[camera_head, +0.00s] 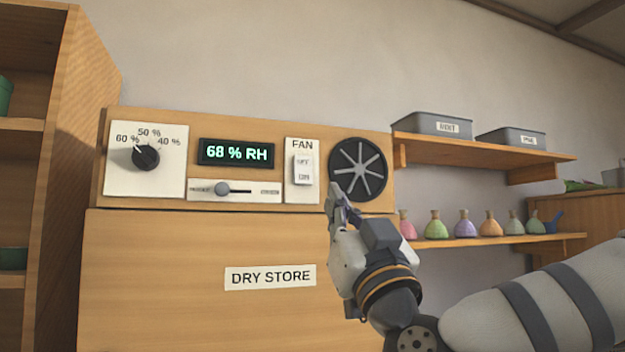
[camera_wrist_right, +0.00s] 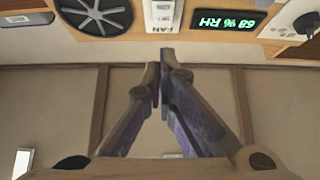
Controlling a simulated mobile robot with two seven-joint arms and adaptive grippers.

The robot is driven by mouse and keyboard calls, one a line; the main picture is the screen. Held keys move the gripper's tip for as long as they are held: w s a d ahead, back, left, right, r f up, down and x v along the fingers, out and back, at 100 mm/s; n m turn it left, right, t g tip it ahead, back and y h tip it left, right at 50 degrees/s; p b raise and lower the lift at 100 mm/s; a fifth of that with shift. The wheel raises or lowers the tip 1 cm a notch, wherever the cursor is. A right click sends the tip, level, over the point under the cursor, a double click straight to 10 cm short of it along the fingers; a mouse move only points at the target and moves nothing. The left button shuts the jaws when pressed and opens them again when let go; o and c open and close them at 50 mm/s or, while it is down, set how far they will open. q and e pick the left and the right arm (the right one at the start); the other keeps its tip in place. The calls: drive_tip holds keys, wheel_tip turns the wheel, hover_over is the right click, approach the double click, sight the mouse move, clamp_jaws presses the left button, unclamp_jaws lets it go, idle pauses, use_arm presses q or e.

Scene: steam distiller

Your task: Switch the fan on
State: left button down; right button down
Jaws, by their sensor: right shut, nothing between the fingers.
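The fan switch (camera_head: 303,169) is a white rocker marked OFF above and ON below, on a white plate under the word FAN. It sits on the wooden panel (camera_head: 240,126) of the dry store. The round dark fan (camera_head: 358,169) is just right of it. My right gripper (camera_head: 332,190) is shut and empty, just right of and below the switch, in front of the fan's lower left edge. In the right wrist view the shut fingertips (camera_wrist_right: 165,52) point toward the switch plate (camera_wrist_right: 163,14), with a gap that I cannot judge. My left gripper is not in view.
Left of the switch are a display (camera_head: 236,152) reading 68 % RH, a slider (camera_head: 222,188) and a humidity dial (camera_head: 145,157). Shelves at right hold grey bins (camera_head: 432,123) and several coloured flasks (camera_head: 462,225). A wooden shelf unit (camera_head: 75,200) stands at left.

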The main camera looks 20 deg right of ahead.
approach(306, 165)
wheel_tip(306, 165, up, 3)
drive_tip(key=w, duration=0.3)
drive_tip(key=shift+w, duration=0.35)
